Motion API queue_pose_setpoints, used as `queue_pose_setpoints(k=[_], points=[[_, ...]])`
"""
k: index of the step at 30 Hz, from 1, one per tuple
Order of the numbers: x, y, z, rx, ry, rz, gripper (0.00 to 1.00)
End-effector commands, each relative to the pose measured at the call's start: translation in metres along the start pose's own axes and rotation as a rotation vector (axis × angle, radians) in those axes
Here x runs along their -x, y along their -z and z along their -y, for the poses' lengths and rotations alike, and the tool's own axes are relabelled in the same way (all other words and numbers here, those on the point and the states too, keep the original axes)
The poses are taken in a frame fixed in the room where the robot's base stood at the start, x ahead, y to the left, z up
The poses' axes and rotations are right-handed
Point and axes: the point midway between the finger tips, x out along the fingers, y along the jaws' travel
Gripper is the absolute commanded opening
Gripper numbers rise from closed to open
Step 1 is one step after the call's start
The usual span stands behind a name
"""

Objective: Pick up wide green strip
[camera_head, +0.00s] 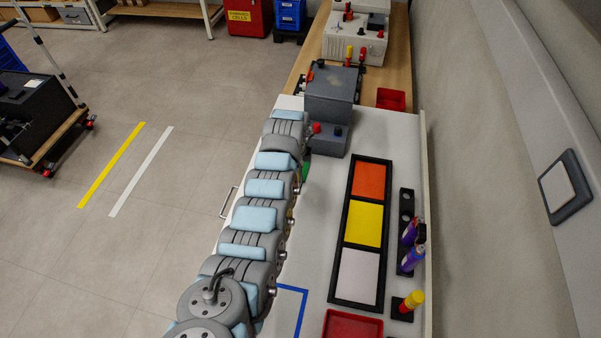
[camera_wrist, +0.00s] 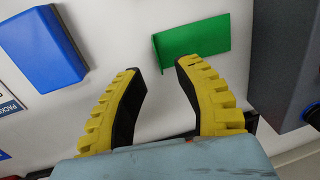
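The wide green strip (camera_wrist: 203,36) lies on the white surface at the upper middle of the wrist view. A thin upright edge shows at its left end. In the head view only a small green bit (camera_head: 306,168) shows beside my arm, which hides the rest. My gripper (camera_wrist: 159,68) has yellow fingers with black inner pads. It is open, with nothing between its fingers. The right fingertip overlaps the strip's lower edge in the picture; I cannot tell whether it touches. The left fingertip is apart from the strip, below and left. My gripper is hidden in the head view.
A blue block (camera_wrist: 40,48) lies left of the strip in the wrist view. A dark grey block (camera_wrist: 285,60) stands close on the right. On the table are a black frame with orange, yellow and white panels (camera_head: 362,222), and a red tray (camera_head: 350,325).

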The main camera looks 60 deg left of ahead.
Motion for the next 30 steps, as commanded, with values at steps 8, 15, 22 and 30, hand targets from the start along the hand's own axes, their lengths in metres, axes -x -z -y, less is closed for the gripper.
queue_pose_setpoints(k=[8, 15, 22, 30], points=[[-0.007, 0.001, -0.001, 0.0, -0.003, 0.0, 0.33], [-0.025, 0.004, -0.003, -0.001, -0.003, -0.001, 0.33], [-0.044, 0.005, -0.003, -0.002, -0.002, 0.002, 0.33], [-0.056, 0.006, -0.004, 0.0, -0.003, 0.0, 0.33]])
